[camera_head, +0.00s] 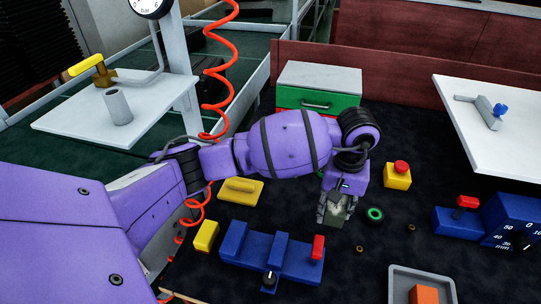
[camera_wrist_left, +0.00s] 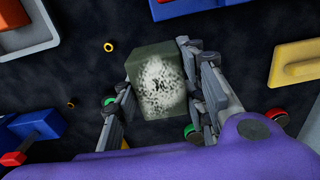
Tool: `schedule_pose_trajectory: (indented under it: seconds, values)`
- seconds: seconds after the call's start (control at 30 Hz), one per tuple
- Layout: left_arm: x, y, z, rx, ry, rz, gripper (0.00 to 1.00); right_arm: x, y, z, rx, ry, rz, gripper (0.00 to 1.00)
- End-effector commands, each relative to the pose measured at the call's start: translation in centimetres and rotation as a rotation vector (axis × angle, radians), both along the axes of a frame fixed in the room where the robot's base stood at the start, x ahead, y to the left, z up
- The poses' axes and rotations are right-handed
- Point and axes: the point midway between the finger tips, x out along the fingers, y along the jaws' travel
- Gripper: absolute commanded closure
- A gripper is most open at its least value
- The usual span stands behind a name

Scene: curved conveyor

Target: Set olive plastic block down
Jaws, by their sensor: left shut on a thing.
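My left gripper (camera_head: 336,207) reaches in from the left in the head view and points down over the dark mat. It is shut on the olive plastic block (camera_wrist_left: 158,84), which shows between the two fingers in the left wrist view. The block's near face has a speckled whitish patch. In the head view the block (camera_head: 336,214) is mostly covered by the fingers, and I cannot tell whether it touches the mat. My right gripper is not in view.
A green-rimmed ring (camera_head: 375,214) lies just right of the gripper. A blue fixture with a red knob (camera_head: 318,247) stands in front. A yellow block with a red button (camera_head: 398,175) is behind right. A grey tray holding an orange block (camera_head: 423,294) is at front right.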

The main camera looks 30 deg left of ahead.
Motion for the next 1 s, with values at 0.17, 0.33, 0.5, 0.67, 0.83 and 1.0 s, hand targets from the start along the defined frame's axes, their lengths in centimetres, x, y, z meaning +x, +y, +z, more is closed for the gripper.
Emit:
schedule_pose_trajectory:
  seconds: [0.17,0.33,0.5,0.67,0.83,1.0]
  values:
    - [0.4,-0.5,-1.8,0.000,0.001,0.007,0.90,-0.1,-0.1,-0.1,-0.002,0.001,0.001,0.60]
    - [0.4,-0.4,-4.9,0.000,0.000,0.009,0.90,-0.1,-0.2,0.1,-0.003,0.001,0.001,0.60]
    - [0.5,-0.4,-6.5,0.000,-0.004,0.008,0.90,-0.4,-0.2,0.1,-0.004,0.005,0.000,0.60]
    - [0.4,-0.4,-8.1,0.000,-0.001,0.008,0.90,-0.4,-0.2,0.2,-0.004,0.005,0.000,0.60]
    - [0.5,-0.4,-10.2,0.000,-0.004,0.007,0.90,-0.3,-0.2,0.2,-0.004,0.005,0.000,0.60]
    - [0.6,-0.4,-10.1,0.001,-0.007,0.006,0.90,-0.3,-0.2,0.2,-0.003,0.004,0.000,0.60]
